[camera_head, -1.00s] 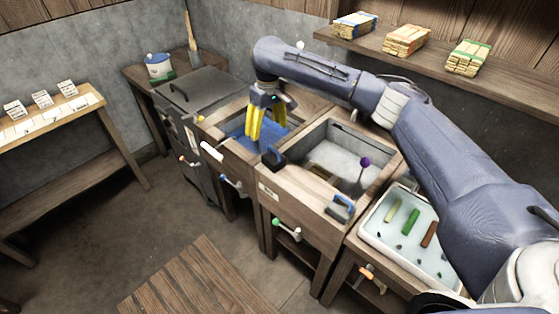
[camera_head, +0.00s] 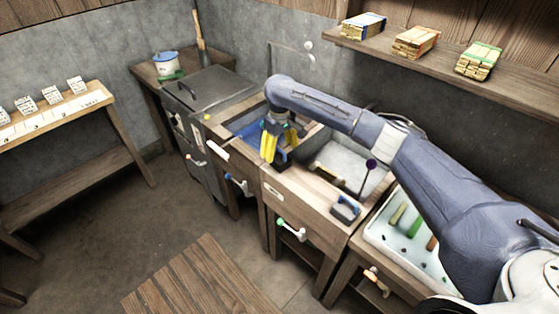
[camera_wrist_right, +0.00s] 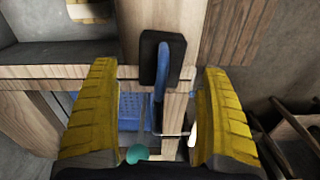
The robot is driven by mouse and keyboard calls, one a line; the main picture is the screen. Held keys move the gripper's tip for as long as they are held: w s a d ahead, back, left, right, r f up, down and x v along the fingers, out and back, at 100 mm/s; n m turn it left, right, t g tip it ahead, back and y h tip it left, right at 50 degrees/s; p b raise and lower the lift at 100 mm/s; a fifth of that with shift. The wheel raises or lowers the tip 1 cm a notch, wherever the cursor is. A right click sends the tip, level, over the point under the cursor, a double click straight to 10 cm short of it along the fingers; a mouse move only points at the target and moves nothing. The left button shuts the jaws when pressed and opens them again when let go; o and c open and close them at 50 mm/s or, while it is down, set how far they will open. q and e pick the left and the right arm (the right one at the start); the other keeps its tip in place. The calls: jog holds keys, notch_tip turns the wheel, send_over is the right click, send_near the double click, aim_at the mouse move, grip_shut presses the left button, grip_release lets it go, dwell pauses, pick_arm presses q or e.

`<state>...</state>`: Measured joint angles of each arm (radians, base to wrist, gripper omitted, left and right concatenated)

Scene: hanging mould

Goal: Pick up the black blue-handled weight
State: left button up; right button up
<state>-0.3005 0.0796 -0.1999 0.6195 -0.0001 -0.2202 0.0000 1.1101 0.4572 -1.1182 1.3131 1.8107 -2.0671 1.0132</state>
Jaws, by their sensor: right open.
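The black weight with the blue handle stands on the wooden divider between the two bins. In the head view its dark body (camera_head: 282,162) is partly hidden by my right gripper (camera_head: 271,153). In the right wrist view the weight (camera_wrist_right: 150,58) lies ahead between the yellow fingers (camera_wrist_right: 158,75), with its blue handle facing the camera. The fingers are spread apart with a gap on both sides of it. I see no contact. My left gripper is not in view.
The blue-lined bin (camera_head: 245,130) is left of the divider and a grey bin (camera_head: 350,160) is right of it. A purple-knobbed lever (camera_head: 370,165) rises at the grey bin. A green-knobbed handle (camera_head: 291,230) sticks out below. A white tray (camera_head: 383,244) stands at right.

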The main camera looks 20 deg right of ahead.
aim_at(279, 157)
jog(key=shift+f, duration=2.9)
jog(key=c, duration=1.7)
jog(key=shift+r, duration=0.1)
